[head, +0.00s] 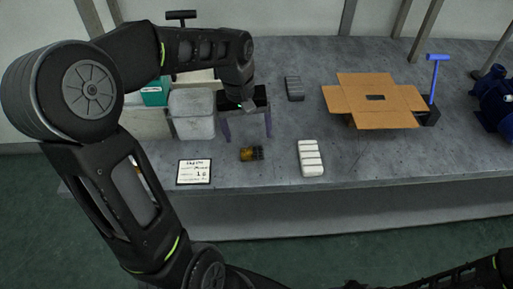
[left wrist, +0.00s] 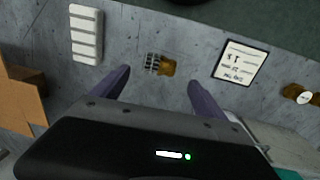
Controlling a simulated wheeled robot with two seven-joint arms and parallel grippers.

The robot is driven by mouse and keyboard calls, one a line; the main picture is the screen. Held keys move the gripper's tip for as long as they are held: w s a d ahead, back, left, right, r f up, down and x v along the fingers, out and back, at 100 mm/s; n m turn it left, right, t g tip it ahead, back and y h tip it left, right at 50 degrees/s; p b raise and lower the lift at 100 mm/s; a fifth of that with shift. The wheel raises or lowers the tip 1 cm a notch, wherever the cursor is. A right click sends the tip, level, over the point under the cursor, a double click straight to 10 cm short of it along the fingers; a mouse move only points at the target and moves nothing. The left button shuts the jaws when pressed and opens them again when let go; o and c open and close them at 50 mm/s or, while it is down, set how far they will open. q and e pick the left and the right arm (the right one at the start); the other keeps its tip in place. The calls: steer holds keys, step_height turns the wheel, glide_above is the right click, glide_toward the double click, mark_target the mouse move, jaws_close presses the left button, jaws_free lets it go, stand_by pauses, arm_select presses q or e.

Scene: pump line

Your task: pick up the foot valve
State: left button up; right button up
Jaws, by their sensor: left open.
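The foot valve (head: 251,153), a small brass piece with a dark slotted strainer end, lies on its side on the grey bench near its front edge. It also shows in the left wrist view (left wrist: 160,65), just beyond the space between my fingertips. My left gripper (head: 247,137) is open and empty, its two purple fingers spread wide and pointing down behind the valve. In the left wrist view the gripper (left wrist: 158,78) has one finger to each side of the valve, with no contact visible. My right gripper is not in view.
A white ribbed block (head: 311,158) lies right of the valve, a written card (head: 194,172) left. A grey bin (head: 192,115) stands beside my left gripper. A dark ribbed block (head: 294,88), an open cardboard box (head: 375,117) and a blue-handled tool (head: 436,80) are further right.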

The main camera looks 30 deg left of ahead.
mark_target(252, 148)
arm_select(q)
steer(key=shift+w+d+f, duration=0.1)
steer(key=shift+f, duration=1.25)
steer(key=shift+w+d+f+p, duration=0.1)
steer(key=shift+d+f+p, duration=0.05)
steer(key=shift+f, duration=1.15)
steer(key=shift+w+d+f+p, duration=0.1)
steer(key=shift+f+p, duration=0.05)
steer(key=shift+f, duration=1.15)
steer(key=c, duration=1.6)
steer(key=shift+r, duration=0.1)
step_height(252, 148, up, 10)
steer(key=shift+f, duration=0.1)
